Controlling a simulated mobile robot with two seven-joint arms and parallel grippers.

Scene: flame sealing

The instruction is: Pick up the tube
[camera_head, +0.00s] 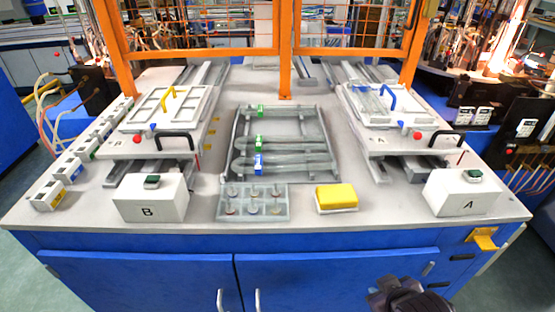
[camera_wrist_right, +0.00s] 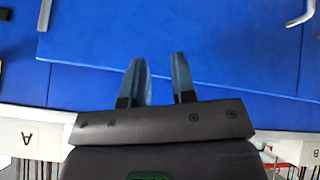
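Clear tubes lie crosswise in a dark-framed rack (camera_head: 236,135) in the middle of the bench. The nearest tube (camera_head: 290,163) has a blue and white clip on it; another tube (camera_head: 295,146) behind it has a green clip. A further green clip (camera_head: 261,110) sits at the back of the rack, where the tube is hard to make out. My right gripper (camera_head: 398,293) is low in front of the blue cabinet, well apart from the rack. In the right wrist view its two fingers (camera_wrist_right: 158,64) are spread with nothing between them. My left gripper is not in view.
Box B (camera_head: 151,205) and box A (camera_head: 460,200) stand at the front corners. A holder with several pegs (camera_head: 253,214) and a yellow sponge (camera_head: 336,196) lie before the rack. Trays with handles flank it. An orange frame (camera_head: 284,60) rises behind.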

